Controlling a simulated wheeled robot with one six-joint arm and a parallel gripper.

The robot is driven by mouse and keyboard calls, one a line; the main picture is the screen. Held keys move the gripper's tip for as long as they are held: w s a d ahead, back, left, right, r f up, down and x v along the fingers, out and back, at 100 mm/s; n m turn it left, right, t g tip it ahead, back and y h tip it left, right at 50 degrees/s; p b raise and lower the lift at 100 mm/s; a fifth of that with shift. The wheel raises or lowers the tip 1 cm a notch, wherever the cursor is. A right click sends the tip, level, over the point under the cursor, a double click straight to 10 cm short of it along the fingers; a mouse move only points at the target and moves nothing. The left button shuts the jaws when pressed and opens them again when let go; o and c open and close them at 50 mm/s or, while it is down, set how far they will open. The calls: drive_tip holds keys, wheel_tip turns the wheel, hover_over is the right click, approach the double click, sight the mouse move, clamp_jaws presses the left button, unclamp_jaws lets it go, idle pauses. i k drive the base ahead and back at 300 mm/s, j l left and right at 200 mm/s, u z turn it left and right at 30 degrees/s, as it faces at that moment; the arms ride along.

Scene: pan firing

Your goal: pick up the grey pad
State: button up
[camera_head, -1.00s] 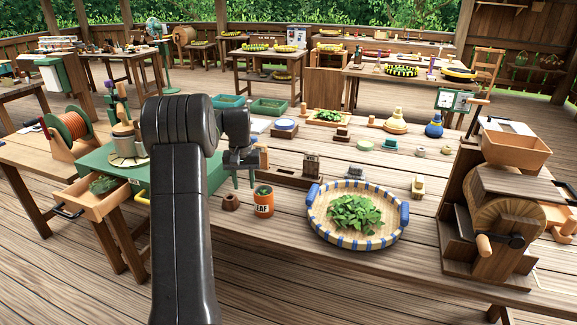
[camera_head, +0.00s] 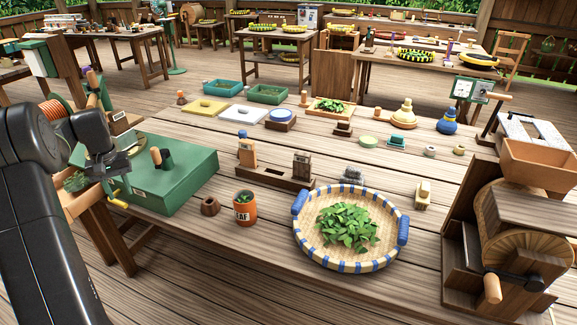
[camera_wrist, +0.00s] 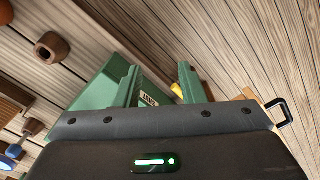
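A flat, pale grey pad (camera_head: 239,115) lies on the far left part of the main table in the head view, between a yellow pad and a white-and-blue block. It is the thing that best fits the grey pad. My gripper (camera_head: 115,178) is at the left, beside the green box, well to the left of and nearer than the pad. In the wrist view its two fingers (camera_wrist: 158,88) stand apart with nothing held between them. The grey pad does not show clearly in the wrist view.
A green box (camera_head: 185,180) stands on the table's left end. A wooden holder (camera_head: 270,178), an orange leaf tin (camera_head: 245,208) and a leaf-filled basket (camera_head: 300,235) lie nearer than the pad. A yellow pad (camera_head: 195,105) and green trays (camera_head: 222,88) are close by it.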

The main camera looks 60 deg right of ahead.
sight(352, 175)
drive_tip(key=l+z, duration=0.25)
drive_tip(key=l, duration=0.15)
drive_tip(key=i+l+z, duration=0.2)
drive_tip(key=l, duration=0.25)
drive_tip(key=l+z, duration=0.2)
drive_tip(key=z, duration=0.2)
drive_tip(key=l+z, duration=0.15)
drive_tip(key=z, duration=0.3)
drive_tip(key=i+l+z, duration=0.1)
drive_tip(key=z, duration=0.3)
